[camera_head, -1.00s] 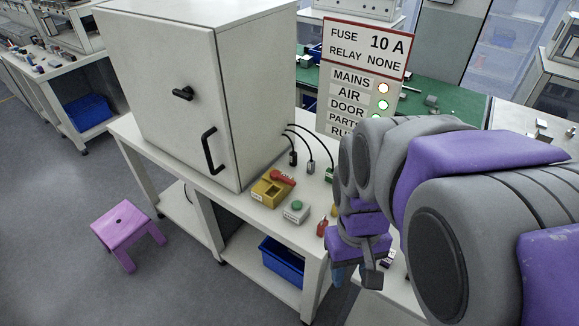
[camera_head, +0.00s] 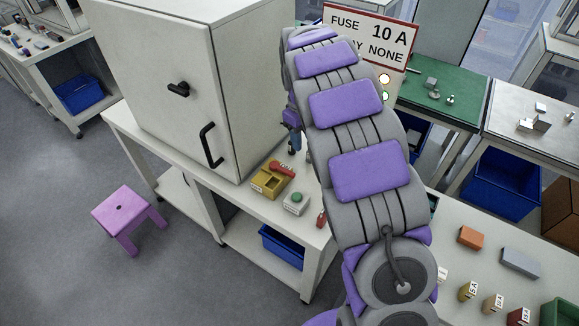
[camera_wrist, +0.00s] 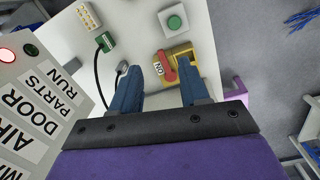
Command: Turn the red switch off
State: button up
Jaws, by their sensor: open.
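The red switch (camera_head: 282,168) is a red lever on a yellow box (camera_head: 267,186) on the white bench beside the cabinet. In the wrist view the red switch (camera_wrist: 164,66) lies along the left side of the yellow box (camera_wrist: 183,52), with a white label reading "ON" next to it. My gripper (camera_wrist: 160,80) is open, its blue fingers apart on either side of the switch in that picture and nothing between them. In the head view my gripper (camera_head: 294,140) is above the bench behind the switch, partly hidden by my arm. I cannot tell any contact.
A green button on a grey box (camera_head: 296,203) stands right beside the yellow box. Cabled plugs, including a green connector (camera_wrist: 106,42), are close by. The tall white cabinet (camera_head: 165,70) borders the left, and a sign panel (camera_head: 368,36) stands behind.

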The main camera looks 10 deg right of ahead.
aim_at(290, 172)
jog(key=w+a+f+n+p, duration=0.1)
jog(key=w+a+f+n, duration=0.1)
jog(key=w+f, duration=0.35)
jog(key=shift+y, duration=0.4)
jog(key=f+b, duration=0.1)
jog(key=f, duration=0.4)
jog(key=w+f, duration=0.1)
jog(key=f, duration=0.4)
jog(key=f+b, duration=0.1)
jog(key=f, duration=0.5)
jog(key=shift+w+a+f+b, duration=0.1)
jog(key=shift+w+a+b, duration=0.1)
jog(key=shift+b, duration=0.1)
grip_shut()
